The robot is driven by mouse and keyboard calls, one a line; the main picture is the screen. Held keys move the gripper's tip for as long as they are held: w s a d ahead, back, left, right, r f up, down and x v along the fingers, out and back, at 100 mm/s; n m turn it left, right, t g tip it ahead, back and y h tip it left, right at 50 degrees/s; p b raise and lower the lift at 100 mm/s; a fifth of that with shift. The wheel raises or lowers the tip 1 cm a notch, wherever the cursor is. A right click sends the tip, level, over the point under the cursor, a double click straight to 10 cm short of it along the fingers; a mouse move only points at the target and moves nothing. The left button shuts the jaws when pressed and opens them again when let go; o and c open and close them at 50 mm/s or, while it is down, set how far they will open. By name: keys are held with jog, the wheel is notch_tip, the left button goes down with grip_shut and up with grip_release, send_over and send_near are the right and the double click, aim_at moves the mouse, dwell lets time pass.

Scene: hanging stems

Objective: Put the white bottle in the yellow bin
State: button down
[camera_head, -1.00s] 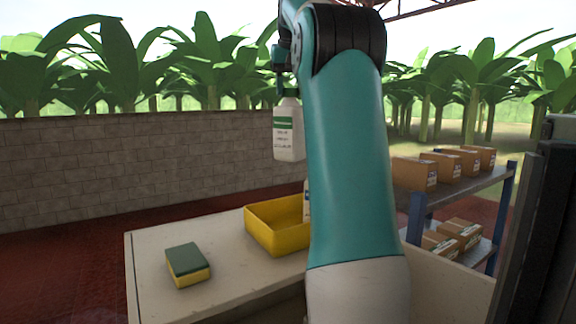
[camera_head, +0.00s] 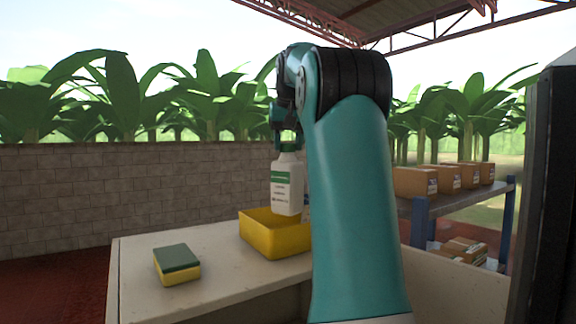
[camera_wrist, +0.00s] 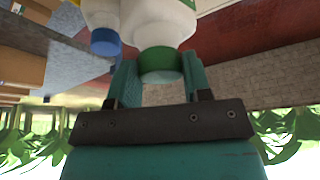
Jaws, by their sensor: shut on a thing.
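The white bottle (camera_head: 287,186) with a green-and-white label hangs upright from my gripper (camera_head: 286,143). In the wrist view my gripper (camera_wrist: 160,80) is shut on the bottle's green cap (camera_wrist: 160,64), and part of the bottle's white body (camera_wrist: 150,20) shows beyond it. The yellow bin (camera_head: 272,238) stands on the pale table. In the head view the bottle's lower end overlaps the bin's back rim; whether it is above or behind the opening is hard to tell. My arm hides the bin's right side.
A green and yellow sponge (camera_head: 177,264) lies on the table (camera_head: 215,290) left of the bin. A blue-capped item (camera_wrist: 105,42) shows in the wrist view. A shelf with cardboard boxes (camera_head: 415,181) stands at right. A block wall (camera_head: 120,190) is behind.

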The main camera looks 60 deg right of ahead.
aim_at(288, 159)
jog(key=shift+f, duration=1.75)
jog(key=shift+f+b, duration=0.3)
jog(key=shift+f, duration=0.2)
jog(key=c, duration=0.5)
grip_release()
jog(key=shift+c, duration=0.2)
jog(key=p+v, duration=0.7)
jog(key=v, duration=0.6)
jog(key=shift+d+r, duration=0.15)
jog(key=shift+d, duration=0.05)
